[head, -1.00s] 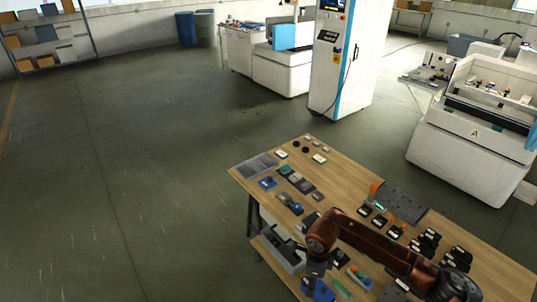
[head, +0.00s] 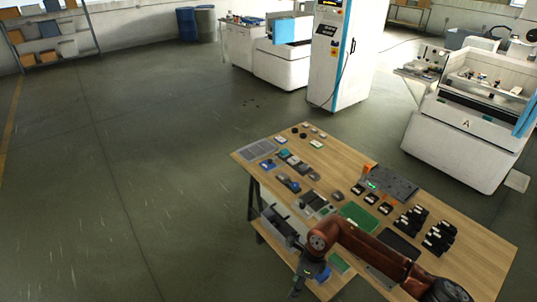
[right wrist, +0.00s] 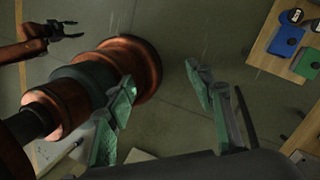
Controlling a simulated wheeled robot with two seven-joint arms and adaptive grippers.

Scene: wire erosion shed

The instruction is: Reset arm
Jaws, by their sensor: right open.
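My right gripper (head: 298,284) hangs low beside the near left edge of the wooden table (head: 345,163) in the head view, small and dark there. In the right wrist view my right gripper (right wrist: 160,76) has its green-padded fingers wide apart, with only floor and my own arm behind them. It holds nothing. My left gripper (right wrist: 76,29) shows at the upper left of the right wrist view, its dark fingers apart and empty. The left arm does not show in the head view.
The table bears several black blocks (head: 411,219), a grey fixture plate (head: 392,184), a green plate (head: 358,217) and a blue part (right wrist: 287,40) near its edge. The floor left of the table is clear.

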